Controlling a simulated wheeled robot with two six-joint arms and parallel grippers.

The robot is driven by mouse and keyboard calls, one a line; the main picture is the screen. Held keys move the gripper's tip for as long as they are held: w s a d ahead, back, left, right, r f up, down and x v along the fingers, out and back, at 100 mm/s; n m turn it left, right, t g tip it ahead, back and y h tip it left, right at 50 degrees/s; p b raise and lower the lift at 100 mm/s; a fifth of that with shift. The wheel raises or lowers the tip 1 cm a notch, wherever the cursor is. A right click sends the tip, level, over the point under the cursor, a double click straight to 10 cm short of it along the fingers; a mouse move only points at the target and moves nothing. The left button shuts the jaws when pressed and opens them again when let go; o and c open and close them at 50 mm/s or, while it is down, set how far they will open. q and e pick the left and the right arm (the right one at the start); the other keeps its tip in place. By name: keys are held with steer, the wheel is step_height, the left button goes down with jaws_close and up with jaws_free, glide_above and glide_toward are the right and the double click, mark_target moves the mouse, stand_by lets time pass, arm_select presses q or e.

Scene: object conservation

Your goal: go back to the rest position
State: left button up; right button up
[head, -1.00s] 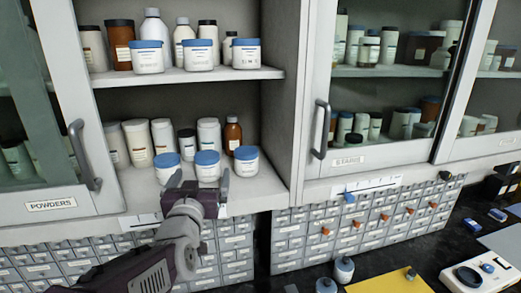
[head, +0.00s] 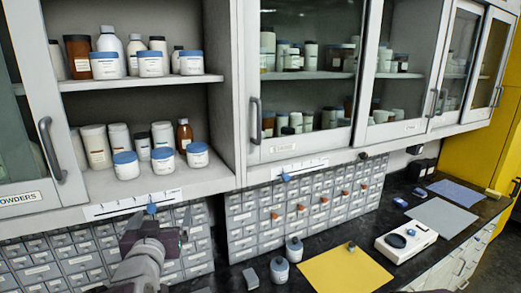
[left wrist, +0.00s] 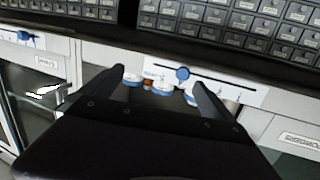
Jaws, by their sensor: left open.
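My left gripper (head: 152,232) is open and empty in the head view. It is in front of the small drawers, below the edge of the open cabinet's lower shelf. In the left wrist view its two dark fingers (left wrist: 160,85) stand apart with nothing held between them. That view appears upside down, with blue-lidded jars (left wrist: 163,90) beyond the fingers. Three white jars with blue lids (head: 162,161) stand at the front of the lower shelf, and three more (head: 150,64) stand on the upper shelf. My right gripper is not in view.
Banks of small labelled drawers (head: 290,212) sit under the cabinets. An open cabinet door with a handle (head: 52,150) is at left.

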arm_select(q)
steer(key=s+d+f+m+g+h+b, duration=0.1)
steer(key=s+d+f+g, duration=0.15)
steer(key=f, duration=0.65)
steer(key=s+d+f+g+h+b, duration=0.1)
steer(key=s+d+f+g+b, duration=0.15)
steer(key=f, duration=0.65)
steer(key=s+d+f+m+g+h+b, duration=0.1)
steer(key=s+f+g, duration=0.25)
steer(key=f, duration=0.55)
steer(key=s+f+g, duration=0.6)
steer(key=s, duration=0.6)
steer(key=shift+d, duration=0.15)
steer(key=shift+f+g, duration=0.1)
steer(key=shift+g, duration=0.15)
